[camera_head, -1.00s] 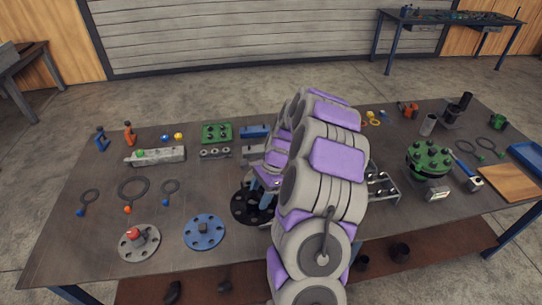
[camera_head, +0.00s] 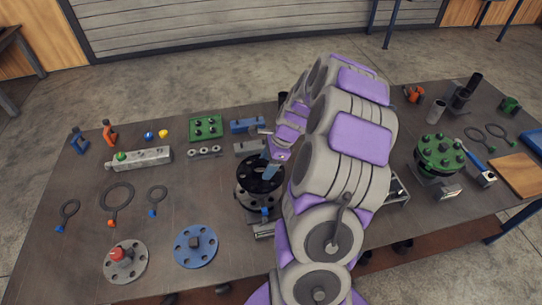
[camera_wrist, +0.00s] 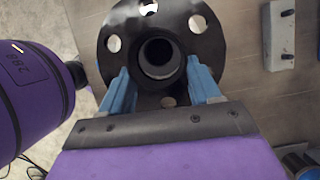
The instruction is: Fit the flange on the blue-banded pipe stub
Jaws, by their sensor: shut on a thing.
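My gripper (camera_wrist: 160,88) is shut on the black flange (camera_wrist: 205,35), with its blue fingers on either side of the raised hub. The flange's bolt holes show around the hub. A dark round pipe end (camera_wrist: 160,58) shows inside the bore; I cannot tell whether the flange is around it or above it. In the head view the flange (camera_head: 250,174) lies roughly level over a dark round fixture (camera_head: 247,197) with a small blue patch (camera_head: 265,211) on its front. A blue band on the stub is not clearly visible; my arm hides the right side.
A blue flange disc (camera_head: 181,246) and a grey disc with a red knob (camera_head: 136,268) lie at front left. A green flange assembly (camera_head: 438,152) stands at right. Ring gaskets (camera_head: 117,194) lie at left. A blue block (camera_head: 246,125) stands behind the flange.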

